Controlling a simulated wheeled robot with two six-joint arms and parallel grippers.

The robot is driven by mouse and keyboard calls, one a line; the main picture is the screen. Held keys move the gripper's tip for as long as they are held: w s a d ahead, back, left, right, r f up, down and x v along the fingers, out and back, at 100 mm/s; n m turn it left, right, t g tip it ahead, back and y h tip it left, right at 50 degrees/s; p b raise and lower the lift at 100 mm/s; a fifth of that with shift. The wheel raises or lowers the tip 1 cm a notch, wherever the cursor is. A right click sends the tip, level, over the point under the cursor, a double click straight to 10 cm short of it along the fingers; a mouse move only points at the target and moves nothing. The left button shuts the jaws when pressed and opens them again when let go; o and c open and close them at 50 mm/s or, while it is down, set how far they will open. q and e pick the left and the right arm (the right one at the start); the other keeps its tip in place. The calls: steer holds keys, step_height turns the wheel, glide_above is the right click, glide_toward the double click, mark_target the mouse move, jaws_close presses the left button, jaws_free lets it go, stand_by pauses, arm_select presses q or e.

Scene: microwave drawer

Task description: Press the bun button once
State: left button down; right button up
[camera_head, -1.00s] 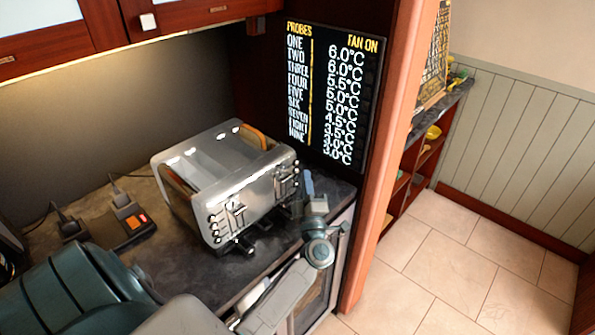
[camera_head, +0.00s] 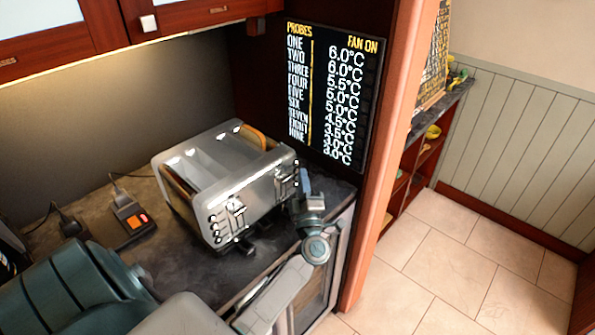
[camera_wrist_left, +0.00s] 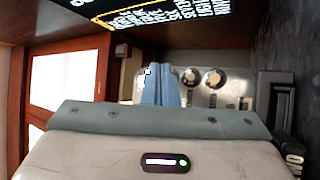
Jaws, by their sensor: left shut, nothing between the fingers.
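My right gripper is out of view.
A black probe display board (camera_head: 333,90) hangs on the wall behind the toaster. A wooden post (camera_head: 375,150) stands at the right, beyond the counter's end.

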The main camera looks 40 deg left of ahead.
arm_select(q)
steer(key=shift+a, duration=0.15)
stand_by(0.5)
steer(key=shift+d, duration=0.85)
steer(key=shift+s+d, duration=0.15)
steer(key=shift+d, duration=1.1)
steer(key=shift+s+d, duration=0.1)
steer(key=shift+d, duration=1.1)
